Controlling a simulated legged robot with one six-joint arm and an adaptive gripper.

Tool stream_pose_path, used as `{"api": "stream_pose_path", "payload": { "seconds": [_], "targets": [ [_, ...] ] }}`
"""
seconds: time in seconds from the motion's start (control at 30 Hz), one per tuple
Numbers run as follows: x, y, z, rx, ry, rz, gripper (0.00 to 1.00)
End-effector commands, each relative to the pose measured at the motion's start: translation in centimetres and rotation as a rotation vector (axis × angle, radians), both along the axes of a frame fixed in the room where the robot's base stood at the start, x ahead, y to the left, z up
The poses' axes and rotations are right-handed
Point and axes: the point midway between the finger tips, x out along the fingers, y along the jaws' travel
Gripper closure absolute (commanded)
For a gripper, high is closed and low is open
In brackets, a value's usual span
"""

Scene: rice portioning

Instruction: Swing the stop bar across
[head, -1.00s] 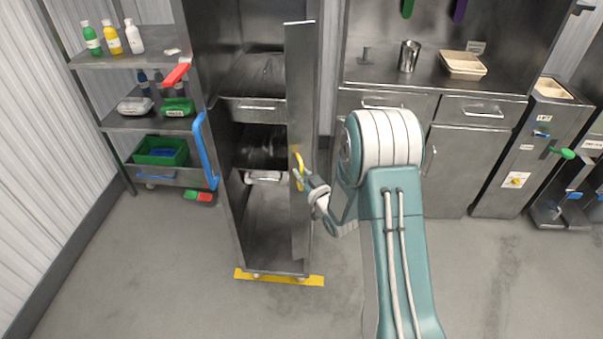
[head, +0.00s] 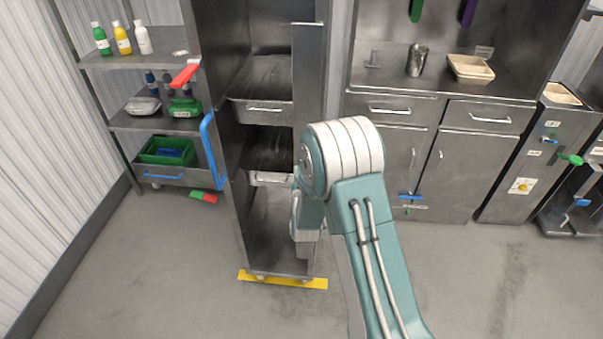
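The tall steel rack cabinet (head: 216,65) stands left of centre with its door (head: 309,75) swung open at its right side. I cannot tell for certain which part is the stop bar. A red bar (head: 186,74) sticks out at the cabinet's upper left, in front of the shelf, and a blue bar handle (head: 211,150) stands upright on the cabinet's left side. The lower door and its yellow handle are hidden by my arm. My gripper is hidden behind my arm, so its fingers and any contact do not show.
Pans (head: 262,112) sit inside the cabinet. A yellow floor strip (head: 312,283) lies at its foot. A shelf unit (head: 160,60) with bottles is at left. A steel counter (head: 440,88) with a cup (head: 416,60) stands at right. The front floor is clear.

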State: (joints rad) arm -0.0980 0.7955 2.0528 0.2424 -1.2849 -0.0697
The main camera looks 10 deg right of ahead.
Motion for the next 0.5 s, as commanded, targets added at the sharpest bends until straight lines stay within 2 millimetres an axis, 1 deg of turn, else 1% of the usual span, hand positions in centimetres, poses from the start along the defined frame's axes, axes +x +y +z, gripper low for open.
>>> {"api": "stream_pose_path", "payload": {
  "seconds": [0.27, 0.3, 0.37, 0.5],
  "targets": [
    [0.21, 0.14, 0.11, 0.000, -0.003, 0.002, 1.00],
    [0.21, 0.14, 0.11, -0.001, -0.004, 0.002, 0.76],
    [0.21, 0.14, 0.10, 0.001, -0.003, 0.002, 0.49],
    [0.14, 0.12, 0.10, 0.001, -0.003, 0.002, 0.49]
  ]
}}
